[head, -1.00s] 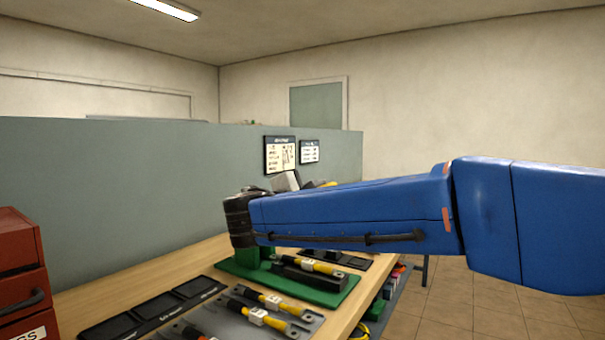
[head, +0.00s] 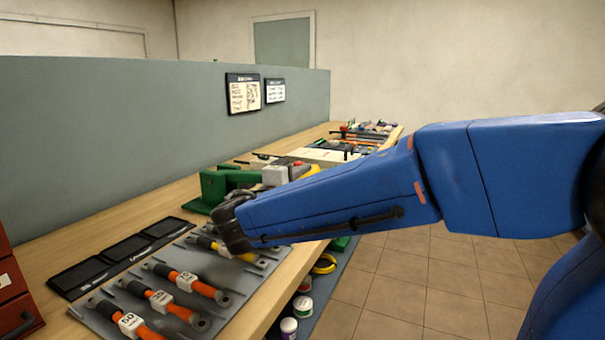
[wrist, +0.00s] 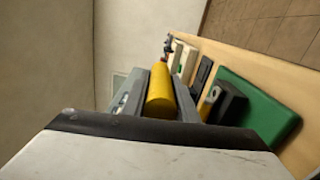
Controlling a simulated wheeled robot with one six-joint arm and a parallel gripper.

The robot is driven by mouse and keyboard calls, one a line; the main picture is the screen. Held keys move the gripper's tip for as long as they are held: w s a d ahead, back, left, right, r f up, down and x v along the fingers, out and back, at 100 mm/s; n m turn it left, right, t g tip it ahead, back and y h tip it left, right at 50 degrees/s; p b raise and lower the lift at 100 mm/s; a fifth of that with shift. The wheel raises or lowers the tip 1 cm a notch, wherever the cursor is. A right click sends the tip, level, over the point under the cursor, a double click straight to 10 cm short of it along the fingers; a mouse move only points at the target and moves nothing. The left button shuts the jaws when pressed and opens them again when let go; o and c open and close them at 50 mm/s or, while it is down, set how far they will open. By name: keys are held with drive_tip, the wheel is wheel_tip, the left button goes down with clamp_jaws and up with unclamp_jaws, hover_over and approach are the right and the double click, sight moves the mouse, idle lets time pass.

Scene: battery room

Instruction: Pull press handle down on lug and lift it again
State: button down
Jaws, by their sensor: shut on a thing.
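The press has a green body (head: 216,185), seen behind my arm in the head view. Its green base (wrist: 262,108) and a dark block (wrist: 229,102) show in the wrist view. A small metal ring, perhaps the lug (wrist: 212,96), is at that block, partly hidden by a finger. My gripper (wrist: 158,82) is shut on the yellow press handle (wrist: 160,95), which lies between its two grey fingers. In the head view, a yellow part of the handle (head: 311,171) shows above my blue arm. The arm hides the front of the press.
A grey tray (head: 112,294) of orange and yellow cable pieces lies on the wooden bench (head: 62,250). Black trays (head: 124,246) lie beside it. Red drawers (head: 14,290) stand at the left. A grey partition (head: 110,140) runs behind. Floor (head: 420,275) at the right is clear.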

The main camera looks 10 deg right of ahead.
drive_tip(key=shift+f, duration=0.1)
drive_tip(key=c, duration=1.4)
unclamp_jaws()
drive_tip(key=shift+a, duration=0.1)
drive_tip(key=v, duration=1.7)
drive_tip(key=shift+s+a, duration=0.1)
drive_tip(key=shift+s, duration=0.05)
